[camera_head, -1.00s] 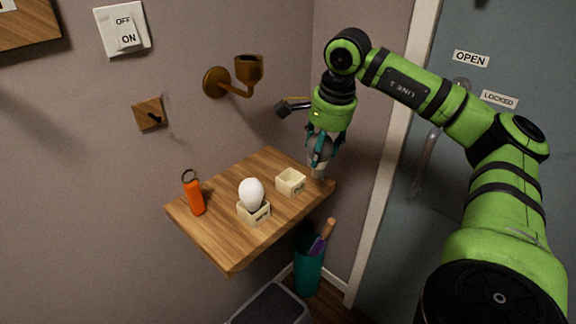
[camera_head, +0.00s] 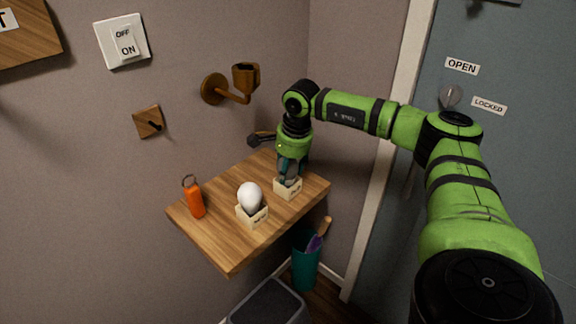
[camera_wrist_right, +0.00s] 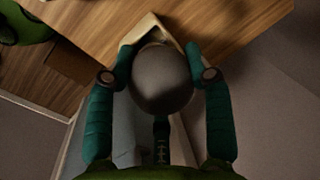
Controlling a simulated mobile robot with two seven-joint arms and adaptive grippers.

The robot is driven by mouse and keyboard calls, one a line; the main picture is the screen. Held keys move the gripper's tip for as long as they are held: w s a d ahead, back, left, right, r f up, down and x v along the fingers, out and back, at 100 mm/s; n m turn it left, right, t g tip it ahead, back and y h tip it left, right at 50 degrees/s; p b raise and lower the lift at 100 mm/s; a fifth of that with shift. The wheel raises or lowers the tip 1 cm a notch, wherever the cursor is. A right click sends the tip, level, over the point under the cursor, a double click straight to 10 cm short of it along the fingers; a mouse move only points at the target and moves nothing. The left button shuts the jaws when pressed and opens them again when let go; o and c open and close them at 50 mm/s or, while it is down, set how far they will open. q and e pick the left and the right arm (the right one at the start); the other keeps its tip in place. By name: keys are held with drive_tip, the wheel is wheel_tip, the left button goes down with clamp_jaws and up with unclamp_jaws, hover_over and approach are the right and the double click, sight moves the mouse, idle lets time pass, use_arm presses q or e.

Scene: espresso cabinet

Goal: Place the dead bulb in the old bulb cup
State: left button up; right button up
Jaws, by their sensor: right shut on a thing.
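The dead bulb (camera_wrist_right: 162,82) is a dull grey globe in the right wrist view, held between the two teal fingers of my right gripper (camera_wrist_right: 160,78). In the head view my right gripper (camera_head: 288,172) points down over the far cream cup (camera_head: 288,190) on the wooden shelf, and its fingertips are at the cup's opening. The cup's rim (camera_wrist_right: 150,27) shows behind the bulb in the wrist view. Whether the bulb's base rests on the cup floor is hidden. A white bulb (camera_head: 250,196) stands in the nearer cream cup (camera_head: 252,217). My left gripper is not in view.
The wooden shelf (camera_head: 232,240) also holds an orange cylinder with a ring (camera_head: 195,200). A brass wall socket (camera_head: 245,78), a switch plate (camera_head: 122,40) and a wooden hook plate (camera_head: 149,121) are on the wall. A teal bin (camera_head: 305,262) stands below.

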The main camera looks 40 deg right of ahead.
drive_tip(key=shift+f, duration=0.1)
drive_tip(key=o, duration=1.2)
drive_tip(key=shift+r, duration=0.35)
drive_tip(key=b+v, duration=0.2)
drive_tip(key=v, duration=0.9)
drive_tip(key=shift+r, duration=0.3)
